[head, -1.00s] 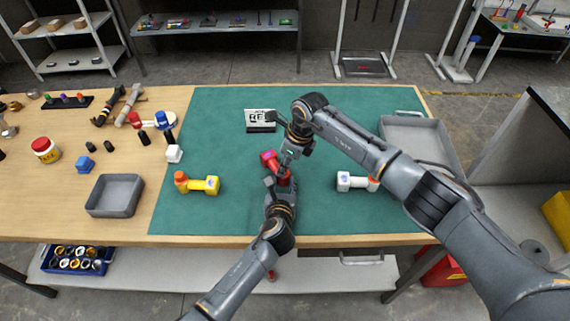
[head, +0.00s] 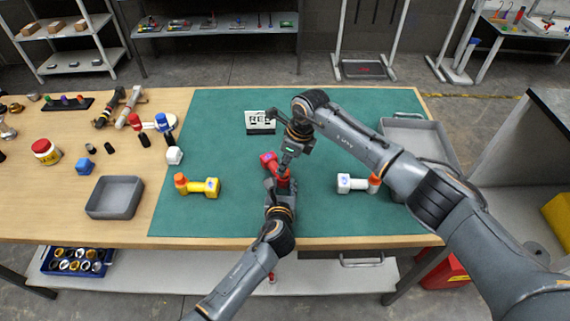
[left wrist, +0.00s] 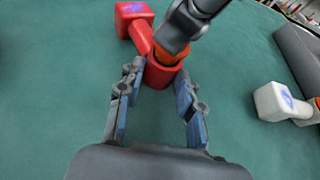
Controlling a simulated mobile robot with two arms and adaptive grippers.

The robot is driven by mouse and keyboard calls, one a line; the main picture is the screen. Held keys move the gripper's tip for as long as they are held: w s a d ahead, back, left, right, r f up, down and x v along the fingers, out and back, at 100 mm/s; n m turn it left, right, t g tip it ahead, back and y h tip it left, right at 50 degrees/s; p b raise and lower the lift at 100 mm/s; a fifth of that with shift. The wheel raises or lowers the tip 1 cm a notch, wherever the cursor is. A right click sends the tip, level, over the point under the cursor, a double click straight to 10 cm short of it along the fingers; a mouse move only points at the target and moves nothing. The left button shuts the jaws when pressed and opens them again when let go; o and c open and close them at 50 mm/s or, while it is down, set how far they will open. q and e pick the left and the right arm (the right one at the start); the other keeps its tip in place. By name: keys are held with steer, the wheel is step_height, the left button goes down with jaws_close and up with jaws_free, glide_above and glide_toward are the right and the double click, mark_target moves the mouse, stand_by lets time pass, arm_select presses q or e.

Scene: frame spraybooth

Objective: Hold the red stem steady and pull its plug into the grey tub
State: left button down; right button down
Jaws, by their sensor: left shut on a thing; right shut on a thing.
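The red stem (head: 269,160) lies on the green mat in front of the small sign, with its blocky head away from me. It also shows in the left wrist view (left wrist: 134,18). My left gripper (head: 280,190) is shut on the red stem's near, round end, one finger on each side. My right gripper (head: 284,172) comes down from above, shut on the orange plug (left wrist: 173,60) at that end. The plug appears seated in the stem, mostly hidden by the right fingers. A small grey tub (head: 115,197) stands empty on the wood at the left.
A yellow stem (head: 198,187) and a white stem (head: 350,182), each with an orange end, lie left and right on the mat (head: 230,130). A larger grey tray (head: 425,132) is at the right, partly behind my right arm. Bottles and small parts stand on the left.

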steer(key=shift+r, duration=2.05)
arm_select(q)
steer(key=c, duration=0.8)
jaws_free()
steer(key=shift+s, duration=0.15)
steer(key=v, duration=1.1)
steer(key=shift+s+r, duration=0.1)
steer(key=shift+s, duration=0.25)
